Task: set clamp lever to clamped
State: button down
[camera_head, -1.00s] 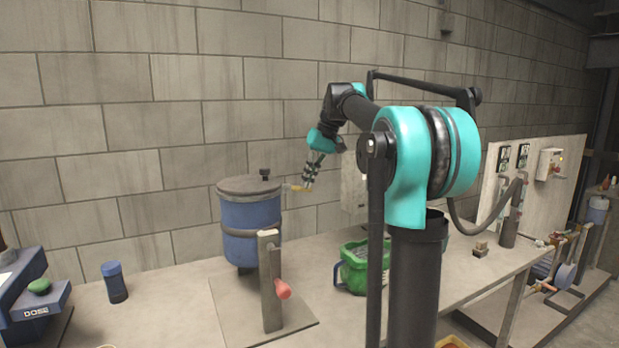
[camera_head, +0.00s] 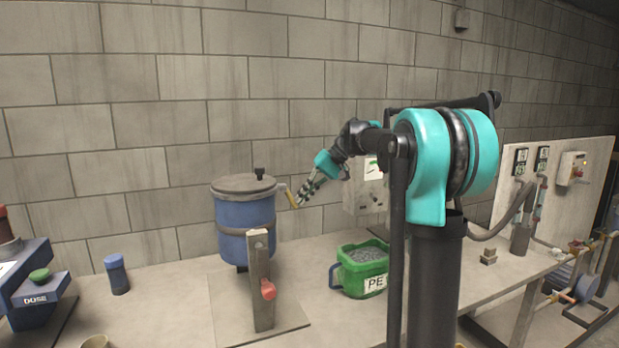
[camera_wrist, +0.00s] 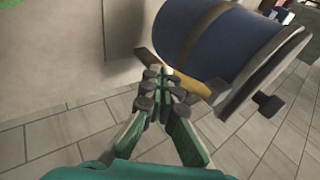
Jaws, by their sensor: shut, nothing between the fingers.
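The blue drum (camera_head: 245,212) with a grey lid (camera_head: 243,184) stands on the bench. A yellow lever (camera_head: 291,196), which looks like the clamp lever, is at its upper right side, pointing steeply downward. My gripper (camera_head: 299,202) is right beside the lever's lower end. In the wrist view the lever shows as a yellow-brown bar (camera_wrist: 190,82) across the front of my shut fingers (camera_wrist: 166,84), beside the blue drum (camera_wrist: 215,45). Nothing is held between the fingers. Whether the fingertips touch the lever I cannot tell.
A post with a red handle (camera_head: 268,290) stands in front of the drum. A green bucket (camera_head: 361,268) marked PE is to the right, below my gripper. A grey box (camera_head: 365,193) is on the wall behind my gripper. A blue-capped bottle (camera_head: 117,275) stands at left.

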jog(key=shift+s+a+f, duration=0.1)
jog(key=shift+a+f, duration=0.25)
jog(key=shift+f, duration=0.1)
jog(key=shift+r, duration=0.15)
jog(key=shift+r, duration=0.65)
jog(key=shift+d, duration=0.1)
